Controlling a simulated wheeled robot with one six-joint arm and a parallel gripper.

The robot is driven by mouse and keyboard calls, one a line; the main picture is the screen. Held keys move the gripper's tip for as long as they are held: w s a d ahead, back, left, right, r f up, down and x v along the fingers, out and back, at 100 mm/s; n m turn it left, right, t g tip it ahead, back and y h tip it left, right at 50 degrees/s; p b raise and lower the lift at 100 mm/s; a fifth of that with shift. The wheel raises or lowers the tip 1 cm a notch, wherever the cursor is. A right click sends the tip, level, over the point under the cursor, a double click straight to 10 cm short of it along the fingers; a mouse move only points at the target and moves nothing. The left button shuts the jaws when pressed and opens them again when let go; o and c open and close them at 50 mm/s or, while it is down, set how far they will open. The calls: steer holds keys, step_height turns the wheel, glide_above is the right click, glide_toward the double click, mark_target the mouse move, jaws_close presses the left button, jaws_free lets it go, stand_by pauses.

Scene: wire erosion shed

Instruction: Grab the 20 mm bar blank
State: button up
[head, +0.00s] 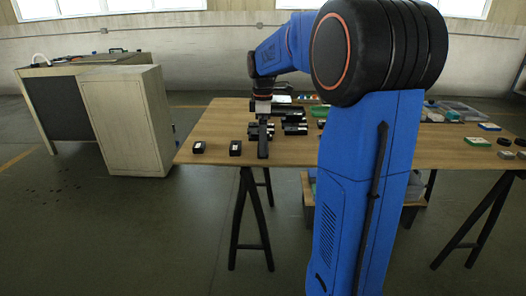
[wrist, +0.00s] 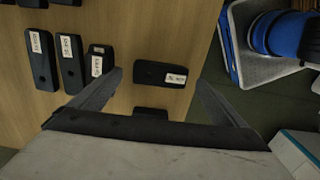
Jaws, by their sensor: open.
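Several black blocks with small white labels lie on a wooden table. I cannot read the labels well enough to tell which is the 20 mm bar blank. In the wrist view, one labelled black block (wrist: 147,73) lies crosswise between the fingers of my open gripper (wrist: 158,80), apart from both. A group of upright-lying labelled blocks (wrist: 68,62) is left of the left finger. Another dark piece (wrist: 151,113) is partly hidden by the gripper body. In the head view, my gripper (head: 263,137) is over the table's left part.
Two black blocks, one left (head: 199,147) and one right (head: 235,148), sit near the front edge of the wooden table (head: 215,122). Dark fixtures (head: 294,124) stand right of the gripper. A pale cabinet (head: 128,120) is beyond the table's left end.

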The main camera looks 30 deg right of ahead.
steer(key=shift+f, duration=1)
steer(key=c, duration=1.6)
